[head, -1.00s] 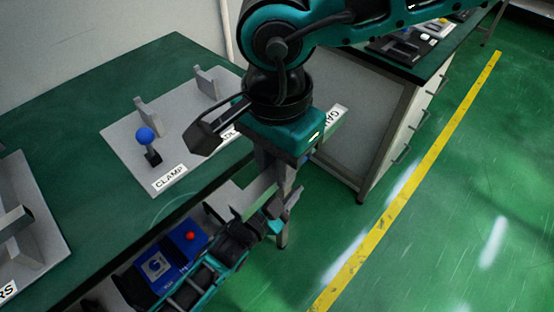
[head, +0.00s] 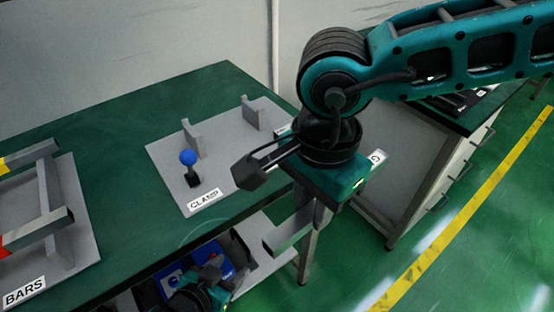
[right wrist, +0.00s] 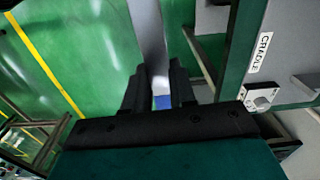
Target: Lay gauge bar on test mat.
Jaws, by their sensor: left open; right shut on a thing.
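My right gripper (head: 312,212) is shut on a grey gauge bar (head: 284,236) and holds it in front of the green table's edge. In the right wrist view the bar (right wrist: 147,35) stands between the two fingers (right wrist: 160,88). A small blue patch shows between the fingertips; I cannot tell whether it belongs to the bar. My left gripper (head: 205,292) is low at the bottom edge, partly cut off, open, near a blue box (head: 212,258). I cannot make out a test mat in either view.
On the green table (head: 120,150) a grey plate labelled CLAMP (head: 225,165) carries a blue-knobbed lever (head: 188,160) and two uprights. A BARS rack (head: 80,235) holding bars stands at left. A CRADLE label (right wrist: 262,53) shows in the right wrist view. Green floor is open at right.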

